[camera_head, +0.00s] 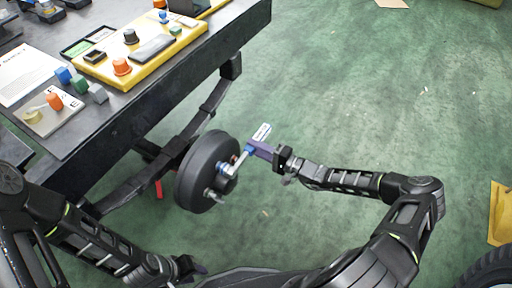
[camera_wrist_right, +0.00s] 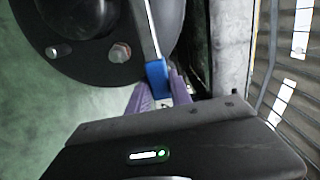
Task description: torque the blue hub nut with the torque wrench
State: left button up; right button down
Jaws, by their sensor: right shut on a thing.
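The dark round hub (camera_head: 192,172) is mounted upright on the axle beside the workbench. A blue nut (camera_head: 222,168) shows on its face, near the far end of the torque wrench. The wrench's silver shaft (camera_head: 239,160) reaches from the hub face to my right gripper (camera_head: 257,149). In the right wrist view the shaft (camera_wrist_right: 150,28) ends in a blue handle (camera_wrist_right: 157,78) between the purple fingers of my right gripper (camera_wrist_right: 162,95), shut on it. Whether the socket is seated on the nut is too small to tell. My left gripper (camera_head: 188,268) is low at the bottom, its fingers unclear.
The dark workbench (camera_head: 110,125) at upper left carries a yellow tray (camera_head: 92,73), small coloured parts and papers. A white label (camera_head: 262,132) shows beside the wrench handle. The green floor (camera_head: 350,90) to the right is mostly clear.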

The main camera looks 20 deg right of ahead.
jog(key=shift+x, duration=0.8)
dwell(1.4)
dwell(0.4)
jog(key=shift+s+a+f+m+b, duration=0.15)
jog(key=shift+f+m+b, duration=0.65)
jog(key=shift+f+m, duration=0.45)
jog(key=shift+f, duration=0.15)
jog(key=shift+f+m, duration=0.1)
jog(key=shift+m, duration=0.15)
jog(key=shift+s+a+f+m+b, duration=0.1)
jog(key=shift+a+f+m+b, duration=0.1)
jog(key=shift+f+m+b, duration=0.3)
jog(key=shift+r, duration=0.15)
jog(key=shift+d+r+n+p, duration=0.25)
jog(key=shift+r+n+p, duration=0.85)
jog(key=shift+p, duration=0.2)
